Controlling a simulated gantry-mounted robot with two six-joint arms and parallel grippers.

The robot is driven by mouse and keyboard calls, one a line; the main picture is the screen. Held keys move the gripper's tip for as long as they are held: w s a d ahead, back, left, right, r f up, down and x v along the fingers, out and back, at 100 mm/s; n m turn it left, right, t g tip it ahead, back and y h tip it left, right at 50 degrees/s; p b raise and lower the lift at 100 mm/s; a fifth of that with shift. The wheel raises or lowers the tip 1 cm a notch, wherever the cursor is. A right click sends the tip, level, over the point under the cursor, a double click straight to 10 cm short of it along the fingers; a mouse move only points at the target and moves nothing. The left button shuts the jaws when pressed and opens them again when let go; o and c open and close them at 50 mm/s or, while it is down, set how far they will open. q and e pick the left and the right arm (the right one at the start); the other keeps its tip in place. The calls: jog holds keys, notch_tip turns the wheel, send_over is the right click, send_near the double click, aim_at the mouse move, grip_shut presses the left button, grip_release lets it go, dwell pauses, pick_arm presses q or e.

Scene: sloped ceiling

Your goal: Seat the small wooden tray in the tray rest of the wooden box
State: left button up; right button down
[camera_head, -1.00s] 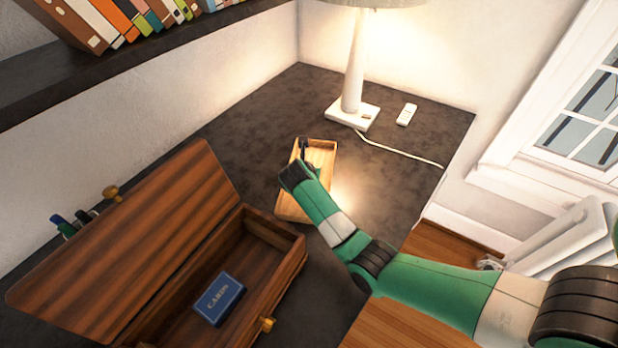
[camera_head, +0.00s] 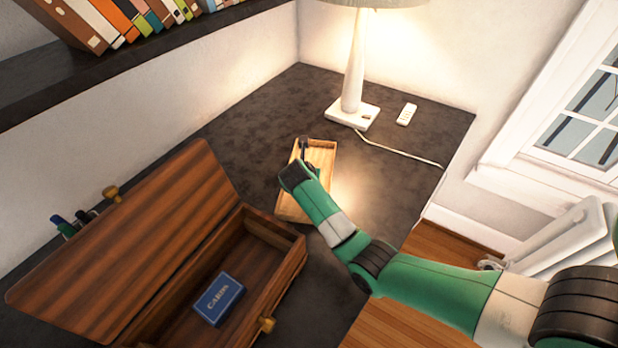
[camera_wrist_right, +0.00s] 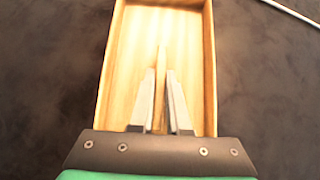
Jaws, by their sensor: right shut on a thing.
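The small wooden tray (camera_head: 319,152) is light wood and lies on the dark desktop beyond the box's right end. In the right wrist view the tray (camera_wrist_right: 134,55) fills the middle. My right gripper (camera_head: 305,158) is over the tray; in the right wrist view its fingers (camera_wrist_right: 163,88) are shut on a thin upright wooden piece inside the tray, seemingly its handle or divider. The arm hides part of the tray. The wooden box (camera_head: 290,268) stands open at the left front, its lid (camera_head: 130,255) tilted back. The tray rest cannot be told clearly. My left gripper is not in view.
A blue card box (camera_head: 218,299) lies inside the wooden box. A white lamp (camera_head: 352,110), its cord and a small white remote (camera_head: 407,114) are behind the tray. Pens (camera_head: 68,224) stand behind the lid. The desktop between tray and lamp is clear.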

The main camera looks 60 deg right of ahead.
dwell(0.4)
notch_tip(320, 180, up, 10)
jog(key=p, duration=0.2)
jog(key=shift+p, duration=0.35)
